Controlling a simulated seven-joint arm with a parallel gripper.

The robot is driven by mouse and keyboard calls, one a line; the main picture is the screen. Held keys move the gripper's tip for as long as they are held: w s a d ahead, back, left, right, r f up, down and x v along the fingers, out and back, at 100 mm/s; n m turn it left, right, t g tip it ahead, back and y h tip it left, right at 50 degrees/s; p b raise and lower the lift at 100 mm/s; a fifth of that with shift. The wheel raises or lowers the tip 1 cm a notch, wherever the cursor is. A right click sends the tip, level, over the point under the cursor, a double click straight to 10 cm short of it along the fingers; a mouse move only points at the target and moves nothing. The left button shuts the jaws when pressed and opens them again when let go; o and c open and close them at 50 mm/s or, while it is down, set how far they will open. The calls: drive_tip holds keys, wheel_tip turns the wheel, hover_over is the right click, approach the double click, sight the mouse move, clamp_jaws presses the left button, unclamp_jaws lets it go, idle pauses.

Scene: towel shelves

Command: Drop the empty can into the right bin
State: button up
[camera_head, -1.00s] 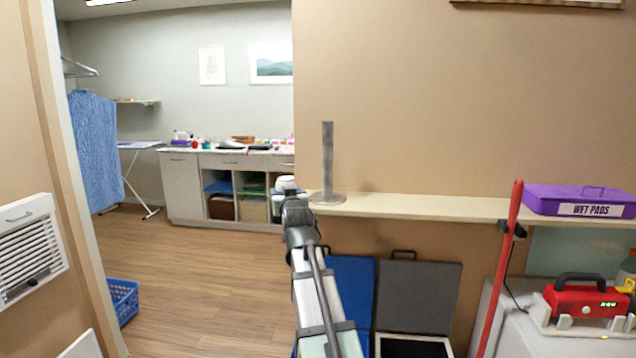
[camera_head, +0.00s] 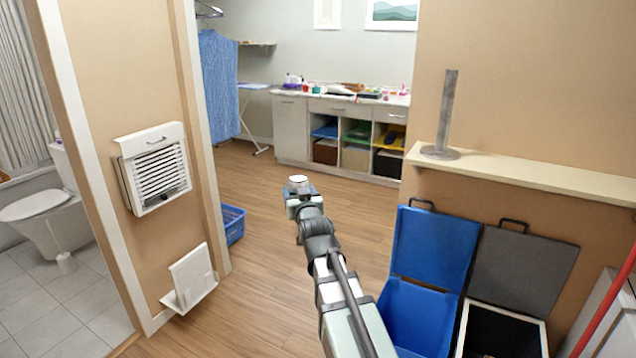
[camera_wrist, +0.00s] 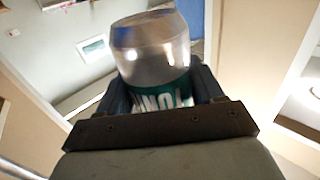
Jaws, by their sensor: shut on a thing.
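My gripper (camera_head: 303,194) is shut on the empty can (camera_wrist: 152,50) and holds it up in the air, left of the bins. The can has a bare silvery end and a green-and-white label; its lower part is hidden by my gripper in the wrist view. In the head view only the pale top of the can (camera_head: 298,180) shows. The right bin (camera_head: 525,268) has a dark grey lid standing open, and its dark inside shows. A blue bin (camera_head: 415,315) stands open to its left, partly behind my arm.
A shelf (camera_head: 530,178) with a grey upright post (camera_head: 446,112) runs above the bins. A red pole (camera_head: 608,300) and a white cabinet edge stand at the right. A blue basket (camera_head: 232,222) sits by the doorway. Wooden floor lies clear behind my gripper.

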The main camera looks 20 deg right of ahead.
drive_tip(key=a+f+y, duration=0.1)
drive_tip(key=a+f, duration=0.1)
drive_tip(key=a, duration=0.2)
drive_tip(key=shift+h, duration=0.6)
drive_tip(key=d, duration=0.2)
drive_tip(key=d+f, duration=0.1)
drive_tip(key=d, duration=0.1)
drive_tip(key=d+f, duration=0.1)
drive_tip(key=d, duration=0.1)
drive_tip(key=shift+s+d, duration=0.15)
drive_tip(key=shift+s, duration=0.1)
drive_tip(key=s+d+f+m+g+h, duration=0.1)
drive_tip(key=s+d+f+m+h, duration=0.15)
drive_tip(key=d+f, duration=0.95)
drive_tip(key=s+d+f+m+g+h, duration=0.1)
drive_tip(key=s+d+f+m+h, duration=0.2)
drive_tip(key=d+f, duration=0.9)
drive_tip(key=s+d+f+m+g+h, duration=0.1)
drive_tip(key=s+d+f+h, duration=0.25)
drive_tip(key=d+f, duration=0.85)
drive_tip(key=s+d+r+m+g+h, duration=0.2)
drive_tip(key=s+d+m+g+h, duration=0.1)
drive_tip(key=g+h, duration=0.1)
wheel_tip(320, 180, down, 6)
drive_tip(key=shift+w+a+f, duration=0.2)
drive_tip(key=o, duration=1.1)
